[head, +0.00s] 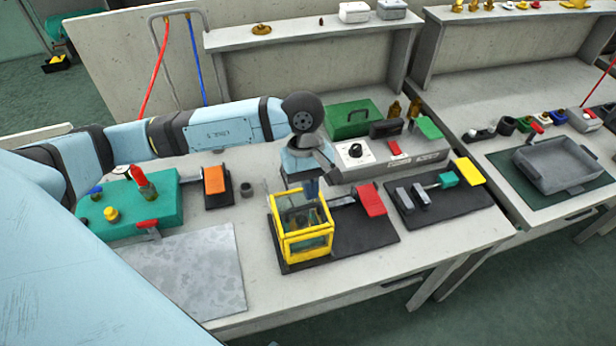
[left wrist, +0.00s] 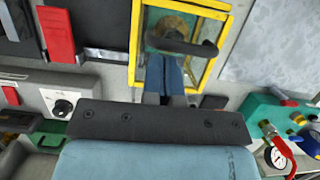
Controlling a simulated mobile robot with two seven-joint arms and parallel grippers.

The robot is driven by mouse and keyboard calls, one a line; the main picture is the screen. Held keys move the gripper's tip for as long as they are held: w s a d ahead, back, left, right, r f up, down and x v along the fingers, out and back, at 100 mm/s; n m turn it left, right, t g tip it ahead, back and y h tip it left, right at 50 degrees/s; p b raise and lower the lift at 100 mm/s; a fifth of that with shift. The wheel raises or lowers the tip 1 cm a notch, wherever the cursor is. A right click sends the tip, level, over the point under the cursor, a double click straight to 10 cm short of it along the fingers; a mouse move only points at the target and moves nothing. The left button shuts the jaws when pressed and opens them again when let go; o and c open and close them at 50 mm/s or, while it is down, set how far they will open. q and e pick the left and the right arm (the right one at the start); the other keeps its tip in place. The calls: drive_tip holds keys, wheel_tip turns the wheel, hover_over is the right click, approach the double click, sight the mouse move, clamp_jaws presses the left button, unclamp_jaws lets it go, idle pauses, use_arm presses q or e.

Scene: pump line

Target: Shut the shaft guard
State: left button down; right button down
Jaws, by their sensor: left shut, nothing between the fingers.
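The shaft guard (head: 306,245) is a yellow-framed box with clear panels, on a dark base plate at the front middle of the bench. In the left wrist view its yellow frame (left wrist: 223,8) surrounds a dark bar (left wrist: 182,44) and a round brass part (left wrist: 175,26). My left gripper (head: 313,192) is shut and empty, pointing down at the guard's back side. In the left wrist view its blue fingertips (left wrist: 172,62) overlap the frame opening, close to the dark bar. I cannot tell whether they touch it, nor the guard's exact hinge angle. My right gripper is not in view.
A grey control box (head: 355,153) with a dial is behind. A teal block (head: 165,215) with a red valve and a grey sheet (head: 190,270) lie left. A black plate (head: 440,205) is right.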

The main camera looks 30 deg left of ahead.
use_arm(q)
drive_tip(key=shift+s+d+f+b, duration=0.2)
drive_tip(key=shift+d+b, duration=0.1)
drive_tip(key=shift+b, duration=0.1)
drive_tip(key=shift+s+d+b, duration=0.6)
drive_tip(key=shift+d+b, duration=0.05)
drive_tip(key=shift+r, duration=0.1)
drive_tip(key=v, duration=1.4)
drive_tip(key=shift+b, duration=0.3)
